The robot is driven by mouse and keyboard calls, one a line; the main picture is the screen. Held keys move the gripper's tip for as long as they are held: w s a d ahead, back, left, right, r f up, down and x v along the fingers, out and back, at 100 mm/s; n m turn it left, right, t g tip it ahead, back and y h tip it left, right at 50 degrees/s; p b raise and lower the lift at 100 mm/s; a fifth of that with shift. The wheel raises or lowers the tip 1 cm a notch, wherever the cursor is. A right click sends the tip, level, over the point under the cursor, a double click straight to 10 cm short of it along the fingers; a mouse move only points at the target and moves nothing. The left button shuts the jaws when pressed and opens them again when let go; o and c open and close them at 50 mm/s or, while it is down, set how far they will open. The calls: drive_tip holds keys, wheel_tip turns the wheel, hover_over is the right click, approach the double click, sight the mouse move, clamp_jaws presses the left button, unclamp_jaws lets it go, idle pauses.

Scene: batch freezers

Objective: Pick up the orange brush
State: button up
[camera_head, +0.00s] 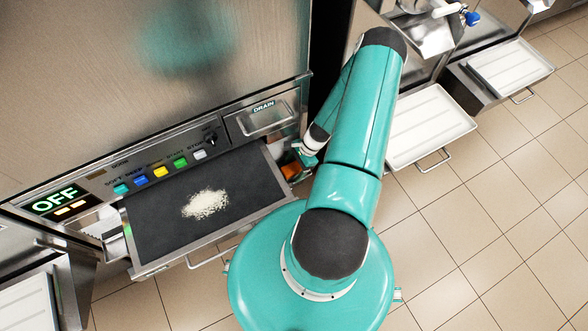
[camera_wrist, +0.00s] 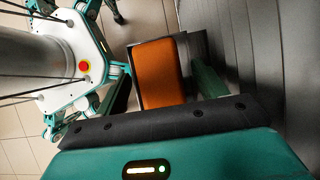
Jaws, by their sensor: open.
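The orange brush (camera_wrist: 160,72) shows in the wrist view as an orange block in a narrow dark holder beside the steel machine. In the head view only a small orange part of it (camera_head: 291,171) shows, right of the dark tray; my arm hides the rest. My gripper (camera_head: 304,156) is open and close to the brush, at the machine's front. In the wrist view the gripper's dark, bolted edge lies just below the brush. I cannot tell whether the fingers touch it.
A dark tray (camera_head: 155,222) with a pile of white powder (camera_head: 205,204) sticks out left of the brush. Above are the control buttons (camera_head: 161,171) and a drain panel (camera_head: 265,117). White trays (camera_head: 430,125) stand right of my arm. Tiled floor at the right is clear.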

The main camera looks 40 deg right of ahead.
drive_tip(key=c, duration=1.1)
